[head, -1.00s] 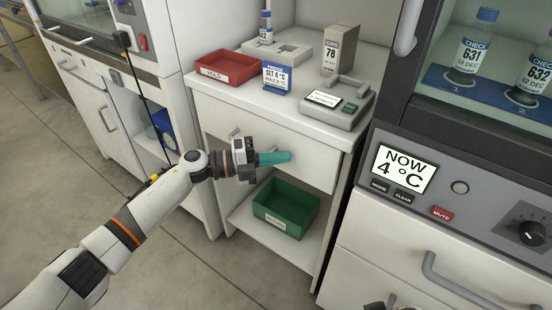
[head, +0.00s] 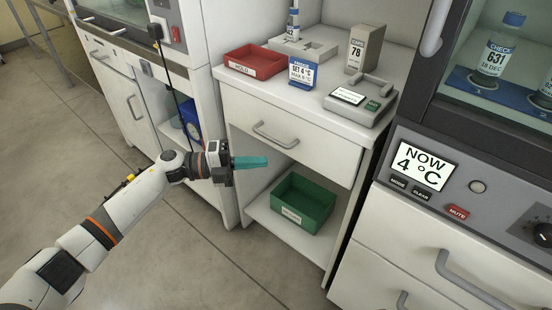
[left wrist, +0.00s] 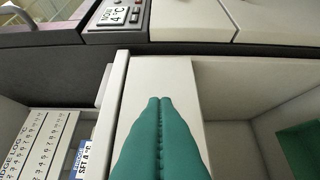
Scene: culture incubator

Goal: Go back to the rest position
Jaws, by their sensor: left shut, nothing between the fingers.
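My left gripper (head: 250,162) is in front of the white cabinet, below and left of its drawer handle (head: 275,135). Its teal fingers are shut with nothing between them and point to the right. In the left wrist view the two teal fingers (left wrist: 160,135) lie side by side, pressed together, over the drawer's white edge. The left arm reaches in from the lower left of the head view. My right gripper does not show in the head view.
A red tray (head: 255,62), a blue-and-white sign (head: 302,72) and a grey device (head: 360,100) stand on the counter. A green bin (head: 303,203) sits on the shelf below the drawer. The incubator panel (head: 420,170) reads 4 °C. Floor on the left is clear.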

